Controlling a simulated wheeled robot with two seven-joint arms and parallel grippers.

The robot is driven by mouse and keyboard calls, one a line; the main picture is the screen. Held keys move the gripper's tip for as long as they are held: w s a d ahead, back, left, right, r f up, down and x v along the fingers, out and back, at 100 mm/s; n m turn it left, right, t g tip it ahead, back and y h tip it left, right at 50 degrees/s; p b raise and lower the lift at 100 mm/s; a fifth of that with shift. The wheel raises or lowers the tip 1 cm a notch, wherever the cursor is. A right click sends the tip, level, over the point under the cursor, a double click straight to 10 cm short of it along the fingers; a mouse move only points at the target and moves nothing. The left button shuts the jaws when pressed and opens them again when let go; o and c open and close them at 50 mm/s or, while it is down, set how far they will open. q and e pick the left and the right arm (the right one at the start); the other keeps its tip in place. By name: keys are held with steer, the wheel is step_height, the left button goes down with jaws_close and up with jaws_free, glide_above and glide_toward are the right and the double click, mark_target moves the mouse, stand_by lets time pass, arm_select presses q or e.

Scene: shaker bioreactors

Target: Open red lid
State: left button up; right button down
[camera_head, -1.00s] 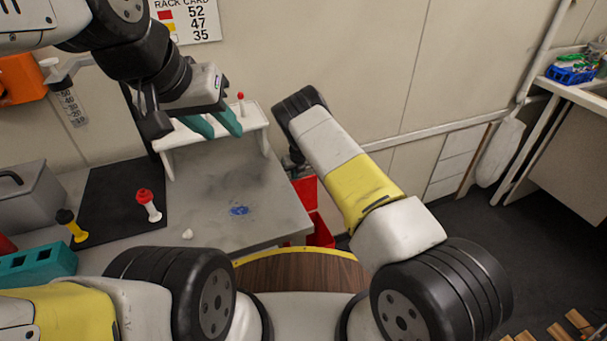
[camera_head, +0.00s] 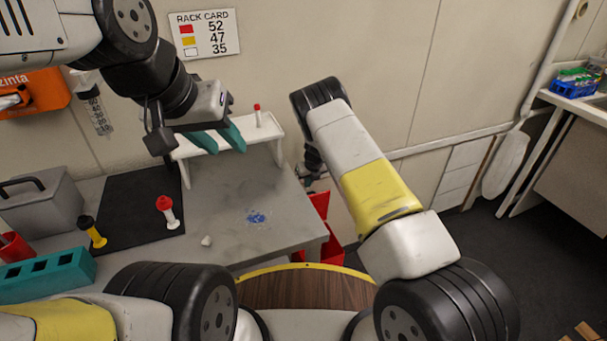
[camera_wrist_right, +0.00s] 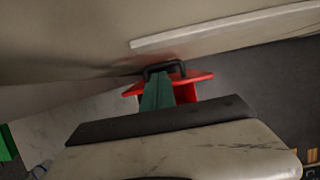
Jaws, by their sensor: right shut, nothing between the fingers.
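A red bin (camera_head: 335,246) with a red lid (camera_head: 319,203) stands at the right end of the grey table, partly hidden by my right arm. In the right wrist view the red lid (camera_wrist_right: 203,76) has a black handle (camera_wrist_right: 164,67). My right gripper (camera_wrist_right: 166,78) has its green fingers together and empty, with the tips at the handle; I cannot tell whether they touch it. In the head view its fingers are hidden. How far the lid is raised is unclear. My left gripper (camera_head: 218,140) is open and empty above the table, in front of the small white rack.
The white rack (camera_head: 268,132) holds a small red-capped tube. The wall is close behind the bin.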

step_height(320, 180, up, 9)
steer(key=w+a, duration=0.1)
steer(key=w, duration=0.2)
steer(key=s+d+r+n+y, duration=0.1)
steer(key=s+d+r+n, duration=0.2)
steer(key=r, duration=0.6)
steer(key=s+d+r+n, duration=0.3)
steer(key=r, duration=0.6)
steer(key=s+d+r+n+y, duration=0.1)
steer(key=s+d+r+n, duration=0.3)
steer(key=s+r+n, duration=0.65)
steer(key=s+d+r+n, duration=0.1)
steer(key=s+r+n, duration=0.2)
steer(key=s, duration=0.7)
steer(key=s+d+r+n+t+h, duration=0.1)
steer(key=s+d+r+n, duration=0.1)
steer(key=s+n, duration=0.5)
steer(key=s+d+r+n+t, duration=0.1)
steer(key=s+n, duration=0.5)
steer(key=s, duration=0.8)
step_height(320, 180, up, 3)
steer(key=shift+s+d+f, duration=0.15)
steer(key=shift+d, duration=0.55)
